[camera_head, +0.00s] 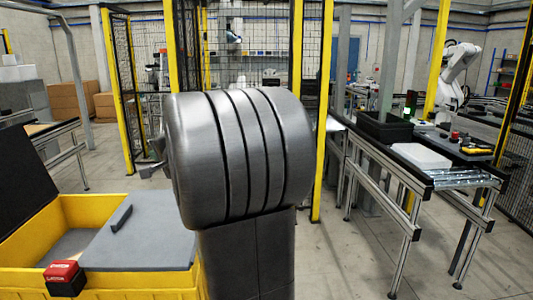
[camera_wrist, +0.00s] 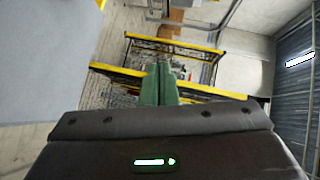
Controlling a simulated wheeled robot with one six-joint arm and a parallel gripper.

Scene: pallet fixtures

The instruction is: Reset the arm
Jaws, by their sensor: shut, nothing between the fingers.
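My gripper (camera_wrist: 159,68) shows in the wrist view as two green fingers pressed together, shut with nothing between them. It points out into the room, and no object touches its tips. The wrist view is tilted, with yellow-framed fencing behind the fingers. In the head view, my grey arm fills the middle and hides what is behind it. A small part of my arm's end shows at its left edge, but the fingers cannot be made out there.
A yellow bin (camera_head: 130,282) with a grey lid (camera_head: 140,240) stands at the front left, with a red-and-black device (camera_head: 64,278) on its edge. A conveyor table at right carries a black tray (camera_head: 385,128) and a white block (camera_head: 421,156). Yellow-posted fencing (camera_head: 122,90) stands behind. Floor is clear between.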

